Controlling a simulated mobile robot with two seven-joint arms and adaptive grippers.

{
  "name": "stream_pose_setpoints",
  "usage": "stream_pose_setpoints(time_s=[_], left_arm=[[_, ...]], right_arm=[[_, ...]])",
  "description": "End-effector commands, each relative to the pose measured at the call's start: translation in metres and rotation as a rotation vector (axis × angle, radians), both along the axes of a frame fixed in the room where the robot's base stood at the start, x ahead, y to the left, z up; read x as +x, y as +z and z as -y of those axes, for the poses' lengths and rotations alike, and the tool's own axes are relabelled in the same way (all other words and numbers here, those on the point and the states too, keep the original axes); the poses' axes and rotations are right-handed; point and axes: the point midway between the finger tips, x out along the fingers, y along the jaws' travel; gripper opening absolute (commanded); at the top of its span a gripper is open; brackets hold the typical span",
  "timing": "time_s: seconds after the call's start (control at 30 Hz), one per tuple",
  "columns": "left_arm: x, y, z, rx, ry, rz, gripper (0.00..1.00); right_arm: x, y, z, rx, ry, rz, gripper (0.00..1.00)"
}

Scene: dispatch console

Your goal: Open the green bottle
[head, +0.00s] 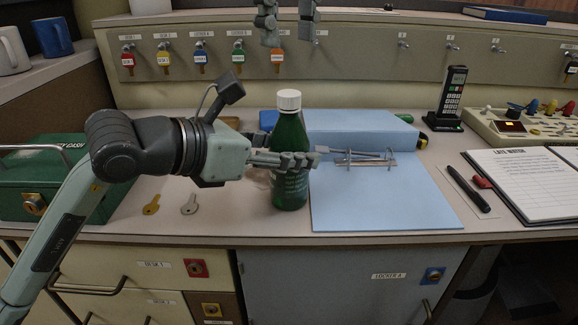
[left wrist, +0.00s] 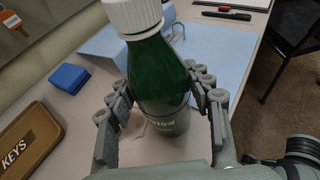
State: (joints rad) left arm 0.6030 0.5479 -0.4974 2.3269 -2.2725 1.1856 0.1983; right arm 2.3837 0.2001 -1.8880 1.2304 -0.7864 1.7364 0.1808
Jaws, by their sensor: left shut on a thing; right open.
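The green bottle (head: 290,185) stands upright on the counter, left of the open blue binder. Its white cap (head: 289,99) is on its top. My left gripper (head: 291,160) is shut around the bottle's body, below the neck. In the left wrist view its two fingers (left wrist: 163,100) sit on either side of the green bottle (left wrist: 160,75), with the white cap (left wrist: 134,14) clear above them. My right gripper (head: 287,28) is open and empty, high at the top of the head view, above and behind the bottle. The bottle's far side is hidden.
The blue binder (head: 385,205) lies right of the bottle. Tagged keys hang on the back panel (head: 350,65).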

Motion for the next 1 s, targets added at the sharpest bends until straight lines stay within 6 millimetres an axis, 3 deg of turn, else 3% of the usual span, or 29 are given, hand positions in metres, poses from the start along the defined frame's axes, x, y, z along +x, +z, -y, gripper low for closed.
stream_pose_setpoints(time_s=[0.03, 0.27, 0.63, 0.77, 1.0], left_arm=[[-0.0001, -0.0002, 0.0, 0.0, 0.0, 0.0, 0.28], [-0.0002, -0.0003, 0.0, 0.001, 0.0, -0.001, 0.0], [-0.0002, -0.0005, -0.0001, 0.001, 0.0, -0.001, 0.0], [-0.0003, -0.0005, 0.0, 0.001, -0.001, -0.001, 0.0], [-0.0003, -0.0006, -0.0001, 0.001, -0.001, -0.001, 0.0]], right_arm=[[0.0, 0.0, 0.0, 0.0, 0.0, 0.0, 0.44], [0.0, 0.0, 0.0, 0.0, 0.0, 0.0, 0.44], [0.0, -0.0001, 0.0, 0.0, -0.066, 0.0, 0.44], [0.0, -0.0004, 0.0, 0.0, -0.263, -0.001, 0.44], [-0.0001, -0.0001, -0.0003, 0.001, -0.842, -0.001, 0.44]])
